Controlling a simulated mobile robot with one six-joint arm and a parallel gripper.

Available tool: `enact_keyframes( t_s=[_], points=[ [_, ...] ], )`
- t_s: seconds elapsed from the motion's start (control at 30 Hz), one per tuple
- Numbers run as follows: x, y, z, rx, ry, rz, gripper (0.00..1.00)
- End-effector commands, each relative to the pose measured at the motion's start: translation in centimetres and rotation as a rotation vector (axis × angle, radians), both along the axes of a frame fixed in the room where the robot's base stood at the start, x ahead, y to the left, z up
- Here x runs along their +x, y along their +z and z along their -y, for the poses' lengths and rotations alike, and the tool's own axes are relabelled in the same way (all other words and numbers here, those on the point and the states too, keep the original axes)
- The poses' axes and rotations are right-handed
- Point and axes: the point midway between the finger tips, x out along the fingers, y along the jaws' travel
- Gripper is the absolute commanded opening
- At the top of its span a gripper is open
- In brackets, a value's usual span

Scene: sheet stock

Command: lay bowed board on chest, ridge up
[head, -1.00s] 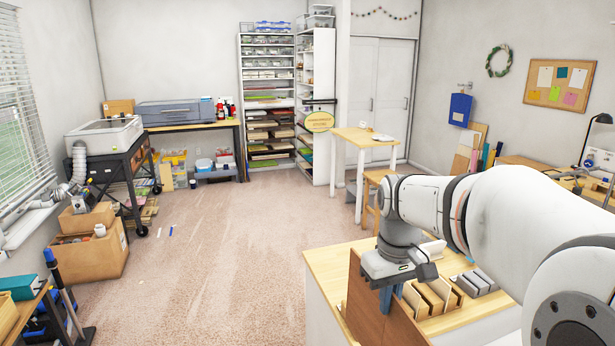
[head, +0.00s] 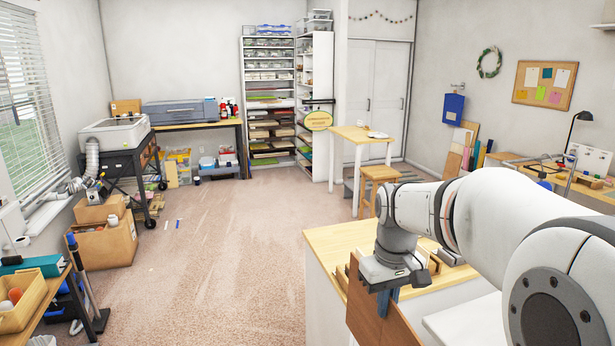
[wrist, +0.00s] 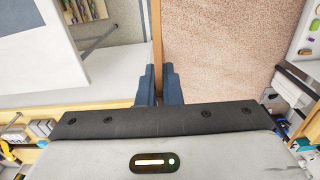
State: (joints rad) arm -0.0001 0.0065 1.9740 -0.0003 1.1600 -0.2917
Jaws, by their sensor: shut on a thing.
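My gripper (head: 384,291) is shut on a brown board (head: 374,318) and holds it on edge, hanging down beside the wood-topped counter. In the wrist view, the board (wrist: 157,40) is a thin brown strip seen edge-on, running up from between the blue fingers (wrist: 159,86). Its bow and its ridge side cannot be made out. A flat white top (head: 462,325) shows at the lower right, partly behind my arm; I cannot tell whether it is the chest.
The counter (head: 340,245) has a light wood top and white sides; my arm hides much of it. A stool (head: 380,176) and a small tall table (head: 362,134) stand beyond. Carpet (head: 235,250) is open to the left. A cart with bins (head: 30,290) is at the lower left.

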Motion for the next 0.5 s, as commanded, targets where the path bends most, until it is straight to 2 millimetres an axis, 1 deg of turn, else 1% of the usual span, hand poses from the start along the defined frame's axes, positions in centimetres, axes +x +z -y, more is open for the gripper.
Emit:
enact_keyframes(
  t_s=[0.03, 0.17, 0.27, 0.37, 0.47, 0.5],
  points=[
    [0.5, -1.0, 0.0, 0.0, -0.008, -0.005, 0.0],
    [1.7, -3.5, 0.0, 0.0, -0.033, -0.005, 0.0],
    [2.6, -5.7, 0.0, 0.001, -0.055, -0.006, 0.0],
    [3.6, -8.5, 0.0, 0.0, -0.082, -0.008, 0.0],
    [4.8, -12.3, 0.0, 0.0, -0.117, -0.01, 0.0],
    [5.2, -14.1, 0.0, 0.0, -0.133, -0.011, 0.0]
  ],
)
